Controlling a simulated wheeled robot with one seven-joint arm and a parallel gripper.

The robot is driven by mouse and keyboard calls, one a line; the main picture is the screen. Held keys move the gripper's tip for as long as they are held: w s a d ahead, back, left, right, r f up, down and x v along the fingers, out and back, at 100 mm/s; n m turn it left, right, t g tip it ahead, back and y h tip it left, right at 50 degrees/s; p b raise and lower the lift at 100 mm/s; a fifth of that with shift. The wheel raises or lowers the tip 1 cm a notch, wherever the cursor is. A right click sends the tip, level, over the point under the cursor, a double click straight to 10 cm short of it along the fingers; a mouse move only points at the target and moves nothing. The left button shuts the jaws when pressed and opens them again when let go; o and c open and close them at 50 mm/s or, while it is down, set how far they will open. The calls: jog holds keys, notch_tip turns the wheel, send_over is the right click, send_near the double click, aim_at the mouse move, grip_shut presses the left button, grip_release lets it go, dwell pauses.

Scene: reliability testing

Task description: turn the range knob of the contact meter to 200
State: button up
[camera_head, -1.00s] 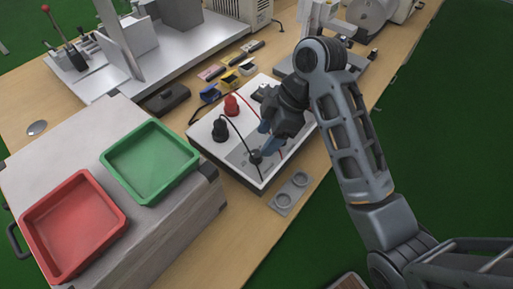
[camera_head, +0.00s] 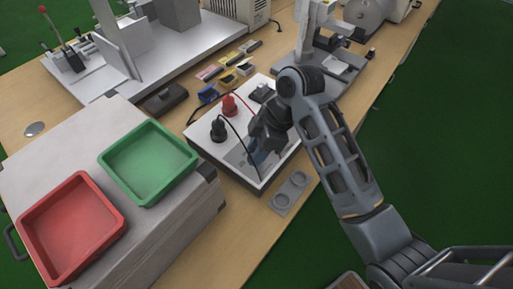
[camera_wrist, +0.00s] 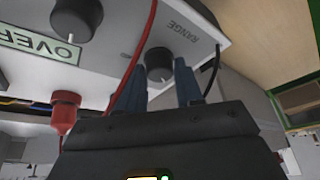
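The contact meter (camera_head: 206,143) is a low white-topped box on the bench in the head view. In the wrist view its black range knob (camera_wrist: 159,64) sits beside the printed word RANGE, which appears upside down. My gripper (camera_head: 259,158) is low over the front of the meter. In the wrist view my gripper (camera_wrist: 160,76) is open, with one blue finger on either side of the range knob. Narrow gaps seem to show beside the knob; contact cannot be told. The knob's setting and the 200 mark cannot be read. In the head view my gripper hides the knob.
A red plug (camera_head: 229,106) and a black plug (camera_head: 218,130) with cables stand on the meter; the red cable passes close to my fingers. Another black knob (camera_wrist: 76,17) is near a green OVER display (camera_wrist: 38,42). A grey two-ring plate (camera_head: 290,192) lies in front.

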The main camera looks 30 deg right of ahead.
jog(key=c, duration=0.5)
jog(key=shift+p, duration=0.3)
jog(key=shift+s+a+r+m+t+p, duration=0.15)
jog(key=shift+m+t+p, duration=0.15)
jog(key=shift+m+p, duration=0.65)
jog(key=m+h+p, duration=0.1)
jog(key=m, duration=0.1)
jog(key=shift+m+t+p, duration=0.35)
jog(key=shift+t+p, duration=0.05)
jog(key=m+h, duration=0.1)
jog(key=m, duration=0.2)
jog(key=shift+a+t, duration=0.1)
jog(key=shift+t, duration=0.2)
jog(key=shift+m+t+h, duration=0.3)
jog(key=shift+m+h, duration=0.5)
jog(key=shift+m, duration=1.4)
